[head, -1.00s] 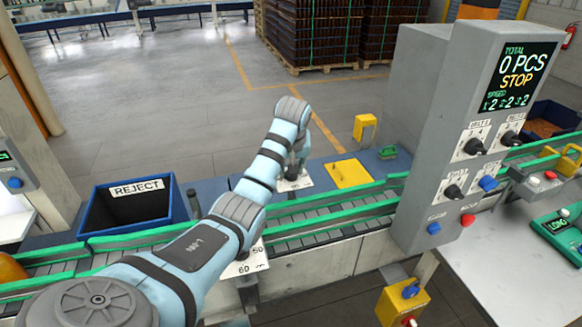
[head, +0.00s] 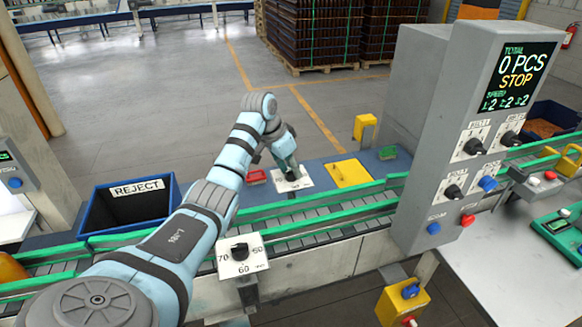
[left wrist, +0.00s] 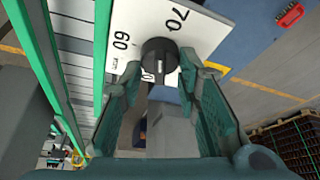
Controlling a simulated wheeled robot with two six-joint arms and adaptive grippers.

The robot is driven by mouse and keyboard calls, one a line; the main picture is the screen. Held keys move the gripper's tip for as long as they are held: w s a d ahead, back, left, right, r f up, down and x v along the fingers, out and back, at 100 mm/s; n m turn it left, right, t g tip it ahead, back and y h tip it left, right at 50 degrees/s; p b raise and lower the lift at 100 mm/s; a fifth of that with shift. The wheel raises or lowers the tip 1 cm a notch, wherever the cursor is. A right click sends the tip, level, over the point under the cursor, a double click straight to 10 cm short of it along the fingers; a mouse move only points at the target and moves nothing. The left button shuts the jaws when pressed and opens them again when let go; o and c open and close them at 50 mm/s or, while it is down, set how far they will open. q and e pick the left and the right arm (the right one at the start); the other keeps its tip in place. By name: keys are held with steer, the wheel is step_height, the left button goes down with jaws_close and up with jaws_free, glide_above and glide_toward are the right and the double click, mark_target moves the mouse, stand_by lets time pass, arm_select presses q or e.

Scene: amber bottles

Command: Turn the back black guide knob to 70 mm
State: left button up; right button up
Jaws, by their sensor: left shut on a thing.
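The back black guide knob (left wrist: 158,58) sits on a white dial plate (left wrist: 204,38) marked 60 and 70; a third number is partly hidden by the knob and gripper. In the left wrist view the knob is between the fingertips of my left gripper (left wrist: 160,76). That gripper is shut on it. In the head view my left gripper (head: 290,168) reaches down onto the back dial plate (head: 305,181) beyond the conveyor and mostly covers the knob. I cannot clearly read where the knob points. My right gripper is not in view.
A front black knob (head: 239,251) on a similar plate stands on the conveyor's near side, beside my left arm. The green-railed conveyor (head: 330,220) runs between. A yellow plate (head: 349,174), a red block (head: 255,177) and the reject bin (head: 100,213) are nearby. The control cabinet (head: 425,130) stands right.

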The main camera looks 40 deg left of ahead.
arm_select(q)
steer(key=shift+m+g+h, duration=0.4)
steer(key=shift+m+h, duration=0.2)
steer(key=shift+m, duration=1.3)
steer(key=o, duration=1.1)
steer(key=shift+c, duration=0.2)
steer(key=shift+s, duration=0.1)
steer(key=v, duration=1.2)
steer(key=shift+a, duration=0.15)
steer(key=shift+f, duration=0.1)
